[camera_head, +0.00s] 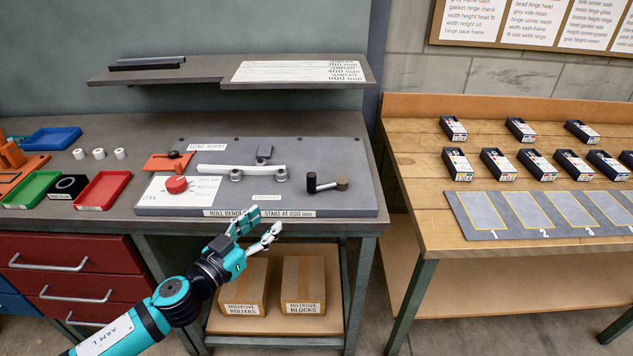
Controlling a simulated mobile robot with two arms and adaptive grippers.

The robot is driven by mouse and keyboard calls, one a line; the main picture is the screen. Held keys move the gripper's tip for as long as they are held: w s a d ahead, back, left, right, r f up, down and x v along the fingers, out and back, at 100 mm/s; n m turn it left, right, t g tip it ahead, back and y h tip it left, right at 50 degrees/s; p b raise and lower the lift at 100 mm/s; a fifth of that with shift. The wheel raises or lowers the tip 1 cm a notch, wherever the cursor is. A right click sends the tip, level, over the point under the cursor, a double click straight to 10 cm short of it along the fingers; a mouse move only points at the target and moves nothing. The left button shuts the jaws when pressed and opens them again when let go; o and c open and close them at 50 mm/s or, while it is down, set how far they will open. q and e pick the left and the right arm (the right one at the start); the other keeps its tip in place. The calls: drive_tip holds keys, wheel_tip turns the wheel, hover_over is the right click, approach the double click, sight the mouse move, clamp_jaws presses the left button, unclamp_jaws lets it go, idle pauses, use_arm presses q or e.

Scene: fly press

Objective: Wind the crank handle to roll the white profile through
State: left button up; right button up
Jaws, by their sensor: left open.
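The crank handle (326,185) sits on the right of the grey roll-bender plate (355,160); it has a black upright part at its left end and a brown knob at its right. The white profile (215,168) lies across the rollers (236,175) in the middle of the plate, roughly level. A red knob (176,185) is left of it. My left gripper (266,219) is open and empty, in front of the plate's front edge, left of and nearer than the crank handle, not touching it. My right gripper is not in view.
A shelf (180,76) overhangs the back of the bench. Green (30,188), red (103,188) and blue (50,138) trays stand at left. Boxes (303,282) sit below the bench. A wooden table (420,160) with small black boxes is at right, across a gap.

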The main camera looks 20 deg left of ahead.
use_arm(q)
drive_tip(key=p, duration=0.3)
approach(309, 183)
drive_tip(key=w, duration=0.3)
drive_tip(key=x, duration=0.8)
drive_tip(key=shift+w+d, duration=0.1)
drive_tip(key=shift+d, duration=0.35)
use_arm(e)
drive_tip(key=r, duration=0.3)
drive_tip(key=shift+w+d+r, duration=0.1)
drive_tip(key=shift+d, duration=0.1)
use_arm(q)
clamp_jaws()
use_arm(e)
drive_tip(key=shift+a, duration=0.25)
